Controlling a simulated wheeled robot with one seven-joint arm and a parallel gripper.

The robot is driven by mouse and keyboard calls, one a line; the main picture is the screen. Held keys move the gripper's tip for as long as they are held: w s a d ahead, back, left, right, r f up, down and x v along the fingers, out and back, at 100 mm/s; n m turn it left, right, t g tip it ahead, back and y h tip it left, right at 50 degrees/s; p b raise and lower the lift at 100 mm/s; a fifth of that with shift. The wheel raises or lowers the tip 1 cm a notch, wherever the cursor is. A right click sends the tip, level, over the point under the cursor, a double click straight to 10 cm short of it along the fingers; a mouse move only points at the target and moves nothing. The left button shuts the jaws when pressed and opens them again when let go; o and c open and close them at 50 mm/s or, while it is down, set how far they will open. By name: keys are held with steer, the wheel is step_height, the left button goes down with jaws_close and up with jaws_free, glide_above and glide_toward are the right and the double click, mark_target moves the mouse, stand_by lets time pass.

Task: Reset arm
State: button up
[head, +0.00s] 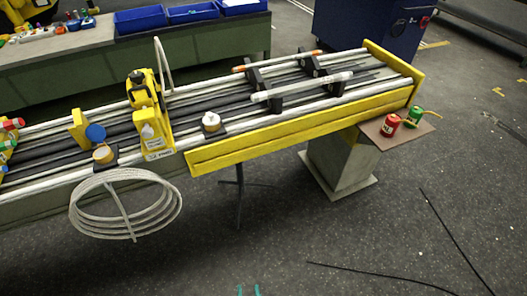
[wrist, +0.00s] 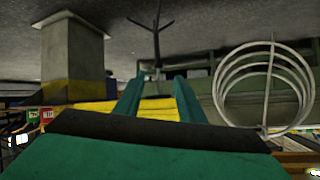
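A pale hose coil (head: 125,205) hangs at the boom's near side. A concrete pedestal (head: 340,162) stands under the right end. Red (head: 390,125) and green (head: 413,117) cans sit on a small board. A bench with blue bins (head: 140,20) stands behind. Floor cables lie at lower right.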

steer(key=s+d+r+t, duration=0.1)
steer(key=s+r, duration=0.2)
steer(key=r, duration=0.3)
steer(key=s+d+r+t+h, duration=0.1)
steer(key=s+d+r, duration=0.1)
steer(key=s+r, duration=0.2)
steer(key=s+d+r+t+h, duration=0.1)
steer(key=s+r, duration=0.3)
steer(key=r, duration=0.6)
steer(key=shift+s+d+r+n, duration=0.25)
steer(key=shift+d+n, duration=0.05)
steer(key=shift+d, duration=0.15)
steer(key=shift+c, duration=0.6)
steer(key=shift+w, duration=0.1)
